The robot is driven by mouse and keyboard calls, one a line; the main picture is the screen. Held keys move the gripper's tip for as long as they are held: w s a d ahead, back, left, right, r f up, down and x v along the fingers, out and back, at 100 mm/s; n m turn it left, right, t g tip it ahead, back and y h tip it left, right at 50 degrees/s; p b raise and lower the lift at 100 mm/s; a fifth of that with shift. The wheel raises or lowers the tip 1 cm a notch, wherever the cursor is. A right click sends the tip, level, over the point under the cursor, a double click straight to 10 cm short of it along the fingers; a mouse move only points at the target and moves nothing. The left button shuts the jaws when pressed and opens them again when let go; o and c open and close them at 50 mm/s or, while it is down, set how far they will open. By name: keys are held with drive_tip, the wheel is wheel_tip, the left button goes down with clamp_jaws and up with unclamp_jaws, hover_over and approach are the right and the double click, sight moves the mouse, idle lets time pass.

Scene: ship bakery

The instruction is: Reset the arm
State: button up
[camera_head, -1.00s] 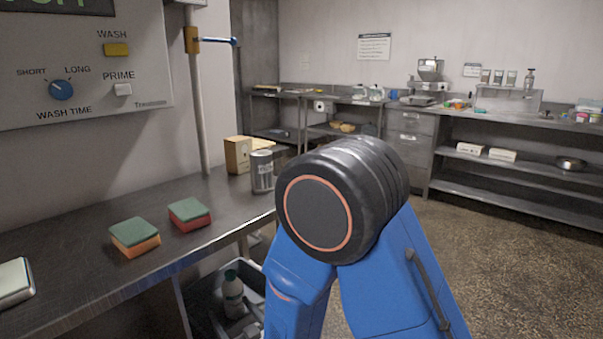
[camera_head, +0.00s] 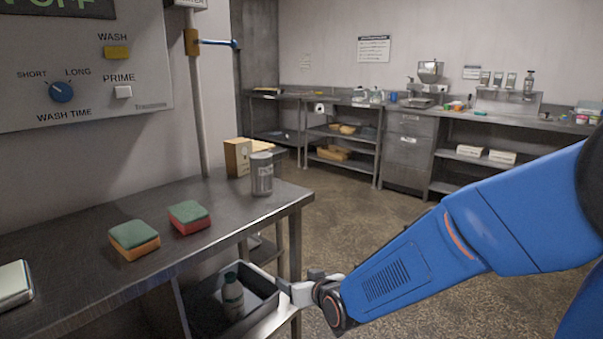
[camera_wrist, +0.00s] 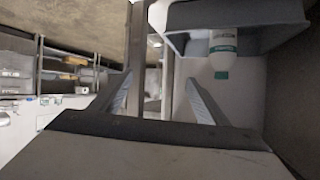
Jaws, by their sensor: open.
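My blue arm reaches in from the right of the head view. My gripper (camera_head: 284,288) is low beside the table's front leg, at the right edge of a dark grey bin (camera_head: 262,281). In the wrist view the two fingers of my gripper (camera_wrist: 160,95) stand apart with nothing held between them. A white bottle with a green label (camera_head: 232,298) is in the bin, left of my gripper. The bottle (camera_wrist: 222,42) also shows upper right in the wrist view, outside the fingers. I cannot tell whether my gripper touches the bin or the leg.
The steel table (camera_head: 90,245) holds an orange sponge (camera_head: 136,246), a red sponge (camera_head: 189,223), a metal can (camera_head: 262,175) and a cardboard box (camera_head: 238,157). A table leg (camera_head: 295,245) stands close to my gripper. Open floor (camera_head: 370,220) lies between the table and the back counters.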

drive_tip(key=s+d+r+m+g+h, duration=0.1)
drive_tip(key=s+d+r+g+h, duration=0.15)
drive_tip(key=s+d, duration=0.45)
drive_tip(key=s+d+r+m+g+h, duration=0.1)
drive_tip(key=s+d+r, duration=0.2)
drive_tip(key=d, duration=0.9)
drive_tip(key=s+d+r+m+g+h, duration=0.1)
drive_tip(key=s+d, duration=0.4)
drive_tip(key=s, duration=0.4)
drive_tip(key=s+d+r+m+g+h, duration=0.1)
drive_tip(key=s+d+g, duration=0.1)
drive_tip(key=s+d, duration=0.4)
drive_tip(key=s, duration=0.3)
drive_tip(key=shift+s+r, duration=0.2)
